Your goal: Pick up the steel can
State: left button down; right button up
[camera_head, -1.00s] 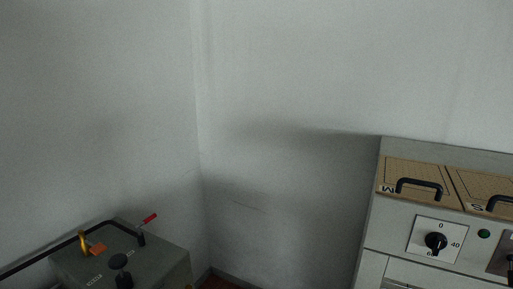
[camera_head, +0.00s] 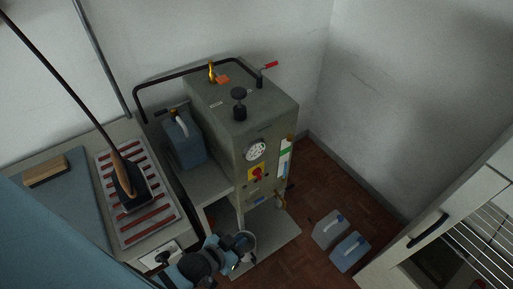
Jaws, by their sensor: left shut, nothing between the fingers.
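A round, open-topped grey metal vessel (camera_head: 253,239), which looks like the steel can, stands low beside the shelf under the grey boiler cabinet. My left arm enters at the bottom, and its dark gripper (camera_head: 243,243) overlaps the vessel in the picture. The gripper is shut with nothing in it; I cannot tell whether it touches the vessel. The vessel's left side and lower part are hidden by the arm. My right gripper is not in view.
The grey boiler cabinet (camera_head: 256,122) has a gauge and levers. A blue-grey canister (camera_head: 184,142) stands on its side shelf. Two canisters (camera_head: 327,231) (camera_head: 350,251) are on the brown floor. An oven-like unit (camera_head: 480,215) stands right.

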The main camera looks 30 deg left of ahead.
aim_at(249, 249)
jog(key=k+l+u, duration=0.2)
jog(key=u, duration=0.15)
jog(key=k+l+u, duration=0.1)
jog(key=u, duration=0.25)
jog(key=k+u, duration=0.4)
jog(key=i+l, duration=0.05)
jog(key=i, duration=0.05)
